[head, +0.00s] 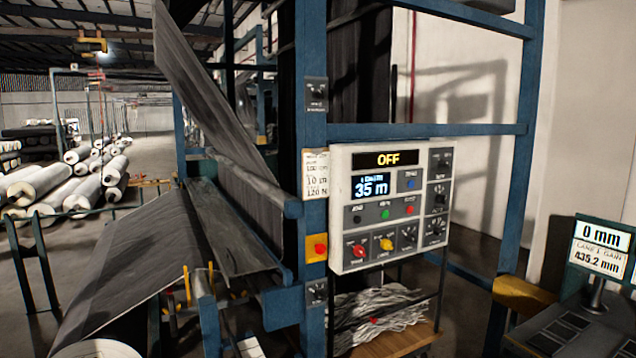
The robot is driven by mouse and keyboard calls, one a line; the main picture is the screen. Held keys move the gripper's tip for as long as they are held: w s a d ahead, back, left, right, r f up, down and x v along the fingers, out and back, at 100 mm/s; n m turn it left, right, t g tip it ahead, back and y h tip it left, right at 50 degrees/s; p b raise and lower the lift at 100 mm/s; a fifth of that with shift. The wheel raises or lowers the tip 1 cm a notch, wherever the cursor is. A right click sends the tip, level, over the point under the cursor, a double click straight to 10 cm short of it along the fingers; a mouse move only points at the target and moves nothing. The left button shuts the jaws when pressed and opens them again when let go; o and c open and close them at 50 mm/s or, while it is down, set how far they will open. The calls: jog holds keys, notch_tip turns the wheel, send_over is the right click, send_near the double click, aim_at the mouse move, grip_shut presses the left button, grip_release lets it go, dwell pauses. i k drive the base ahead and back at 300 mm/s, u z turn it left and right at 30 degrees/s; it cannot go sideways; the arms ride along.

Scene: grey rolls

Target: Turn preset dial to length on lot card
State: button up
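The white control panel (338,205) is mounted on the blue machine frame, with an OFF sign (389,159) at its top. Its length display (371,187) reads 35 m. Several dials are on it: a red knob (359,251), a yellow knob (386,244), and black dials such as the lower right one (435,229). Their labels are too small to tell which is the preset dial. A lot card (316,174) hangs left of the panel; its small print seems to read 10 m and 120 N. My gripper is not in view.
A red button on a yellow box (317,247) is on the post left of the panel. Grey fabric (120,265) slopes at the left. A screen (600,249) at the right reads 0 mm and 435.2 mm. A wooden shelf (400,342) with pale strands sits below the panel.

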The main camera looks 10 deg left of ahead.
aim_at(437, 231)
jog(key=k, duration=0.65)
jog(key=z, duration=0.4)
jog(key=i, duration=0.8)
jog(key=z, duration=0.4)
jog(key=i, duration=0.65)
jog(key=u, duration=0.4)
